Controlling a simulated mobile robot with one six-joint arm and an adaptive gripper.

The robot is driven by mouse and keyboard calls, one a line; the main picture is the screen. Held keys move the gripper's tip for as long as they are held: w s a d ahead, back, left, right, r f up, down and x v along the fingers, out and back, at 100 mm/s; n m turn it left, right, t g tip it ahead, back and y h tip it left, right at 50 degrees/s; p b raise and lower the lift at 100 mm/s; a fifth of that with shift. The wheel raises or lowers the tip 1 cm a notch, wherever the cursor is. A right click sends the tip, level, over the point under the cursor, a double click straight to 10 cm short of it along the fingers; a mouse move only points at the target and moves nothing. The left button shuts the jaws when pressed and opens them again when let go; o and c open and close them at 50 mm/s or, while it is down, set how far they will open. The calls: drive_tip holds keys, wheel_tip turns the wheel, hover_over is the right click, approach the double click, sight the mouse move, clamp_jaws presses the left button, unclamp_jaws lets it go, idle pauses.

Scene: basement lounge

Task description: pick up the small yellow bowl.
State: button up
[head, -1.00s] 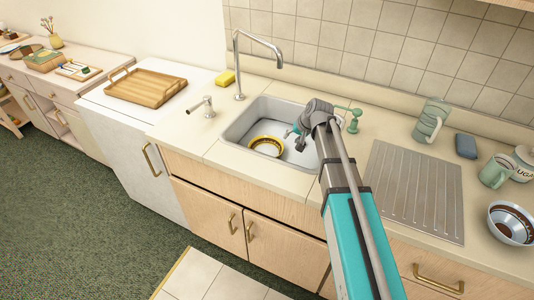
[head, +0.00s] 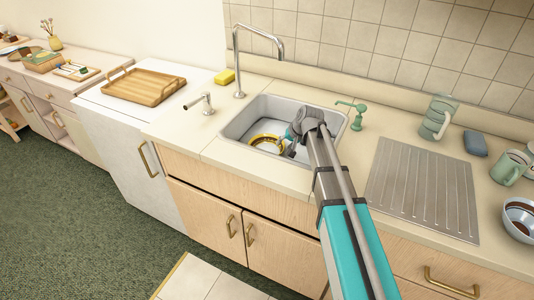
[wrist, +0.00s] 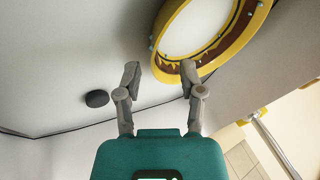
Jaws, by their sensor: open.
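The small yellow bowl (head: 264,141) lies in the sink basin, toward its left side, partly hidden by my gripper in the head view. In the wrist view the bowl (wrist: 233,50) shows at the upper right, with a yellow rim, a brown patterned band and a white middle. My gripper (wrist: 160,72) is open and empty. Its right fingertip overlaps the bowl's near edge in the picture; I cannot tell if they touch. The left fingertip is clear of the bowl. In the head view my gripper (head: 291,147) reaches down into the sink.
The grey sink (head: 232,131) has walls close around my gripper. A tall faucet (head: 239,70) stands behind it and a green soap dispenser (head: 356,116) to the right. The dark drain (wrist: 97,98) shows left of my fingers. A ribbed drainboard (head: 420,190) lies clear at right.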

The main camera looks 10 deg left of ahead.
sight(280, 150)
drive_tip(key=shift+f, duration=0.1)
idle(0.3)
drive_tip(key=shift+b+x, duration=2.35)
drive_tip(key=shift+x, duration=0.2)
drive_tip(key=shift+s, duration=0.1)
clamp_jaws()
drive_tip(key=shift+a, duration=0.1)
